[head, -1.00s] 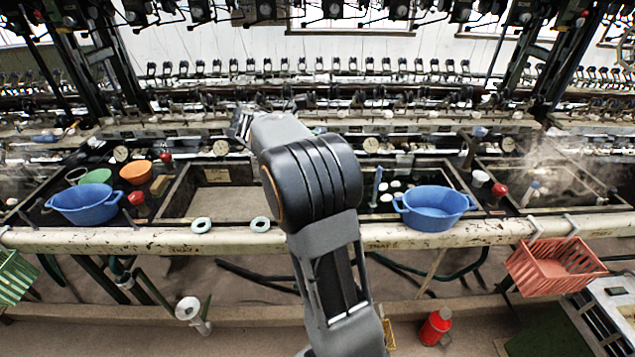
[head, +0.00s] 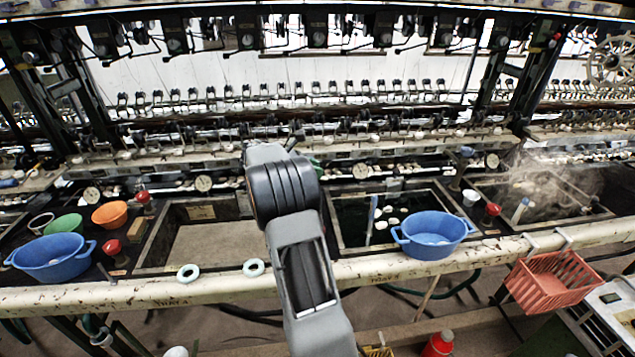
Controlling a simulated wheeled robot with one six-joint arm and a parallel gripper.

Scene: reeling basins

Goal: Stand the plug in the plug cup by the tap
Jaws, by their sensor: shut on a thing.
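My arm reaches forward over the basins, and its upper links hide my gripper and whatever it holds. I cannot make out the plug in the head view. A small white cup (head: 471,197) stands right of the dark-water basin, close to a red-topped tap (head: 491,211); I cannot tell if it is the plug cup. Other red-topped taps stand at the left, one near (head: 112,247) and one farther back (head: 143,197). An open basin with a bare brown floor (head: 205,245) lies left of my arm.
Blue tubs stand at the left (head: 50,258) and right (head: 432,236). Green (head: 64,225) and orange (head: 110,214) bowls sit behind the left tub. Two pale rings (head: 188,273) (head: 254,267) lie on the front rail (head: 130,295). A red crate (head: 553,285) hangs at right.

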